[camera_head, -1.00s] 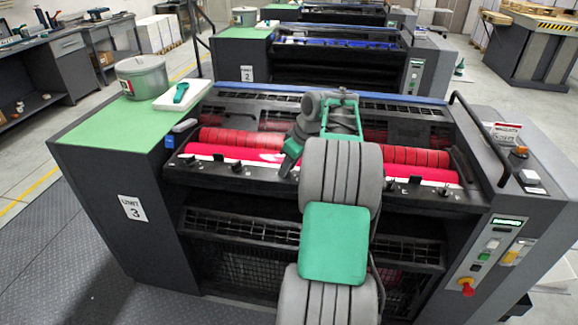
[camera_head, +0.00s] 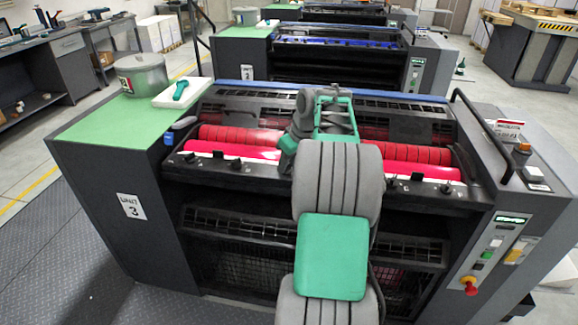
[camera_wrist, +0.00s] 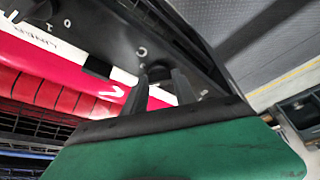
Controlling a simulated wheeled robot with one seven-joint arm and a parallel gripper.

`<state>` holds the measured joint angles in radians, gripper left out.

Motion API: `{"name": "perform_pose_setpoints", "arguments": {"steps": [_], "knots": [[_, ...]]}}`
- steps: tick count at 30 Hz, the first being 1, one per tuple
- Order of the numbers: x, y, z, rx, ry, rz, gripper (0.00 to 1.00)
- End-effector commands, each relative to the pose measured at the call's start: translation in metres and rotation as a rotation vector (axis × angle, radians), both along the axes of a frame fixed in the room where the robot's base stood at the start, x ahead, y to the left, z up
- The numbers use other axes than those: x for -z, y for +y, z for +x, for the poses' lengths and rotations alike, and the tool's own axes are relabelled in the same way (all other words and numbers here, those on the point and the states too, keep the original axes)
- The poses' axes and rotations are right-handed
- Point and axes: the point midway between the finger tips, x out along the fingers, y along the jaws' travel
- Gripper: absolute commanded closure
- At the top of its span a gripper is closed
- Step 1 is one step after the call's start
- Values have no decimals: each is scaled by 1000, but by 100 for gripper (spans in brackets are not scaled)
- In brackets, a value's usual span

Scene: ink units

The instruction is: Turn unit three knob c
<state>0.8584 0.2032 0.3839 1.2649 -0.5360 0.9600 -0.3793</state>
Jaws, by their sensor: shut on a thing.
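Unit three (camera_head: 132,207) is the nearest grey press, with a "UNIT 3" label on its left side. A row of small black knobs lines its front ledge below red ink rollers. In the wrist view, my gripper (camera_wrist: 160,75) reaches down to this ledge beside a letter C. Its two dark fingers stand on either side of knob c (camera_wrist: 158,72), shut on it. Much of the knob is hidden between the fingers. In the head view, my arm hides the gripper and this knob.
A grey ink can (camera_head: 142,75) and a white tray (camera_head: 181,94) with a green-handled tool stand on the green left top. A black handrail (camera_head: 478,140) and a control panel with a red button (camera_head: 469,285) are at right. Unit two (camera_head: 247,73) stands behind.

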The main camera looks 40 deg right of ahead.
Motion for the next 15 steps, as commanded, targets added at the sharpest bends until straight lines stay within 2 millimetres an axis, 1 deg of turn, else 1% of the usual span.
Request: {"name": "perform_pose_setpoints", "arguments": {"steps": [2, 15], "knots": [[2, 1, 1, 61, -3, -3, 100], [0, 6, 2, 446, -3, -2, 100]]}}
